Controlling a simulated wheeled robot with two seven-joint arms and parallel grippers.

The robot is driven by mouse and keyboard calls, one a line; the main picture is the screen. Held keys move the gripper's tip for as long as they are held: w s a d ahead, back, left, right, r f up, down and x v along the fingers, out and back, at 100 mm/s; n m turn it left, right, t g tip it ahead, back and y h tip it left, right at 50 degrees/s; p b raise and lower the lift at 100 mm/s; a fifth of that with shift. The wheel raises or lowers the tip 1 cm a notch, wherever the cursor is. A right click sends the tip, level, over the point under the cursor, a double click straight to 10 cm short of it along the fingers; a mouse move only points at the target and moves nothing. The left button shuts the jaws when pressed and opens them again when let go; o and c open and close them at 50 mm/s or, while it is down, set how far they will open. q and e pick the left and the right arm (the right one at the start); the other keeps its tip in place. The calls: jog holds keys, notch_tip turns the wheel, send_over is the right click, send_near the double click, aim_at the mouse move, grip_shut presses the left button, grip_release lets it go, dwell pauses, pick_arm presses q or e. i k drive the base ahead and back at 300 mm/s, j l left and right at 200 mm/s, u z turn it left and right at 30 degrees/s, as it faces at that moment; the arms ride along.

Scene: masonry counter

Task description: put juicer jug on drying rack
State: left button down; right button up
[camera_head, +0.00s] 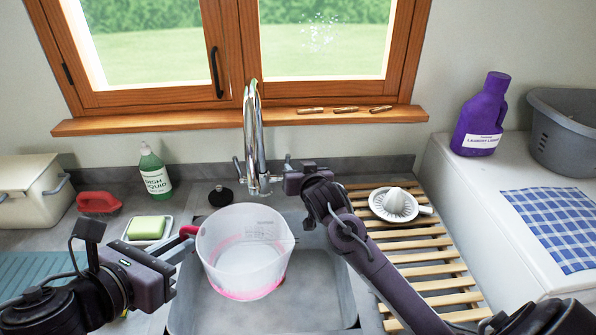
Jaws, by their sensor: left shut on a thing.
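The juicer jug (243,248) is clear plastic with measuring marks and a pink base. It is held over the sink (320,310), roughly upright. Its red handle (188,231) points left. My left gripper (182,245) is shut on the jug at the handle side. The drying rack (425,258) is a slatted wooden rack to the right of the sink. A white juicer top with a reamer cone (395,204) rests on its far part. My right gripper (288,183) is beside the tap, and its arm crosses over the rack's left side. Its fingers are too small to judge.
The chrome tap (254,140) stands behind the sink. A dish liquid bottle (154,174), a red brush (98,203) and a green sponge (147,227) on a dish are at the left. A purple detergent bottle (481,115) stands on the right. The rack's near slats look bare.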

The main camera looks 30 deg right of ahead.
aim_at(412, 273)
jog(key=k+j, duration=0.15)
jog(key=k, duration=0.35)
jog(key=k+j, duration=0.2)
jog(key=k, duration=0.25)
jog(key=k+j, duration=0.15)
jog(key=k, duration=0.35)
jog(key=k+j, duration=0.15)
jog(key=k, duration=0.35)
